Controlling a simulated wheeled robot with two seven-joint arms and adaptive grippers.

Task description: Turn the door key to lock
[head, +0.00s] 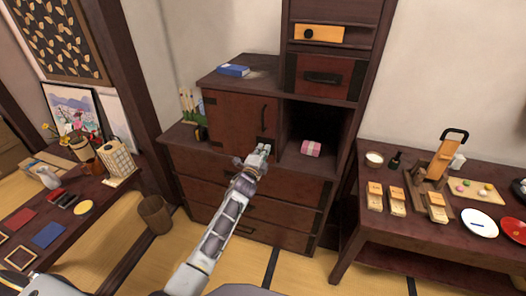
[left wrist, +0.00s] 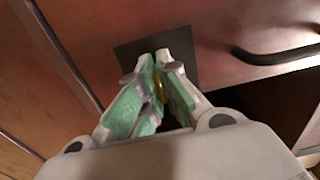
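The reddish-brown cabinet door (head: 232,120) is closed and has a dark upright handle in the head view. My left gripper (head: 262,151) is at the door's lower right part. In the left wrist view, a gold key (left wrist: 158,86) shows edge-on between the two green-padded fingers of my left gripper (left wrist: 159,72), which look shut on it. A dark lock plate (left wrist: 182,42) lies behind the fingertips on the door. The fingers hide most of the key and the keyhole. My right gripper is in neither view.
The curved black door handle (left wrist: 275,57) is close beside my fingers. An open niche right of the door holds a pink striped bundle (head: 311,149). A blue box (head: 233,71) lies on the cabinet top. Low tables stand left and right; the tatami floor (head: 235,262) is mostly clear.

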